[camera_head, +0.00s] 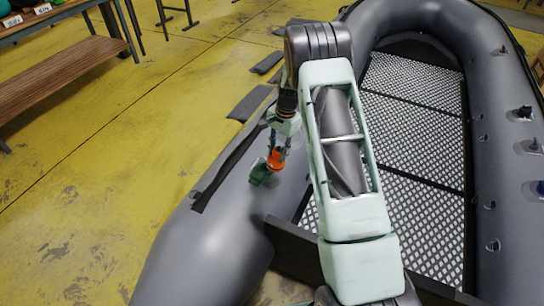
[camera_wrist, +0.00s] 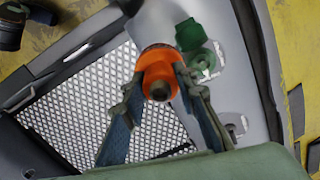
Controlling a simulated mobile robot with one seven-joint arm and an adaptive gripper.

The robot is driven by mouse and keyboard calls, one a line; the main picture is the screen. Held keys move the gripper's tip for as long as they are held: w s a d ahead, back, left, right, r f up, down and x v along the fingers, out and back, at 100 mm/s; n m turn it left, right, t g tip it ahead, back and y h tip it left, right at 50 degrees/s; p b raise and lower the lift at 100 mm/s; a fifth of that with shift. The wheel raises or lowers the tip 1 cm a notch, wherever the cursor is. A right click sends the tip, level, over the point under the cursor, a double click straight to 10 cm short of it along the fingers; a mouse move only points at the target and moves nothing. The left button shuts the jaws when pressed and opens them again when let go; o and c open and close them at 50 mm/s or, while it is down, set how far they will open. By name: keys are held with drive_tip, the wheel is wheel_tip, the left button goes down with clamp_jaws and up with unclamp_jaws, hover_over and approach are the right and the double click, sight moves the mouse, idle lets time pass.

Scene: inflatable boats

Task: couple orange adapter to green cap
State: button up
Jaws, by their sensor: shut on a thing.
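The orange adapter (camera_head: 274,159) is between the fingertips of my gripper (camera_head: 279,147), above the boat's left tube. In the wrist view my gripper (camera_wrist: 160,84) is shut on the orange adapter (camera_wrist: 159,68), one finger on each side, with its round opening facing the camera. The green cap (camera_head: 259,173) sits on the grey tube, just left of and below the adapter. In the wrist view the green cap (camera_wrist: 200,56) shows up and right of the adapter, as a dark green block and a lighter round part. I cannot tell whether adapter and cap touch.
The grey inflatable boat (camera_head: 205,245) fills the right and middle, with a mesh-patterned floor (camera_head: 415,130). A dark strap (camera_head: 232,165) lies along the left tube. A wooden bench (camera_head: 55,75) stands at the far left. The yellow floor (camera_head: 90,190) between is clear.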

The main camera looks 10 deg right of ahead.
drive_tip(key=w+f+m+t+b, duration=0.1)
drive_tip(key=w+f+m+b, duration=0.5)
drive_tip(key=w+f+b, duration=0.5)
drive_tip(key=shift+a+f+y+b, duration=0.3)
drive_tip(key=shift+a+f+b, duration=0.05)
drive_tip(key=shift+a, duration=0.1)
drive_tip(key=shift+a+f, duration=0.1)
idle(0.8)
drive_tip(key=shift+w+a+f+b, duration=0.1)
drive_tip(key=shift+f+b, duration=0.35)
drive_tip(key=shift+f, duration=0.15)
drive_tip(key=shift+w+a+f+b, duration=0.1)
drive_tip(key=shift+f+b, duration=0.3)
drive_tip(key=shift+f, duration=0.15)
drive_tip(key=shift+f+b, duration=0.4)
drive_tip(key=shift+w+a+f+b, duration=0.1)
drive_tip(key=shift+a+f+b, duration=0.1)
drive_tip(key=shift+f+b, duration=0.55)
idle(0.5)
drive_tip(key=shift+f+m, duration=0.1)
drive_tip(key=shift+m, duration=0.2)
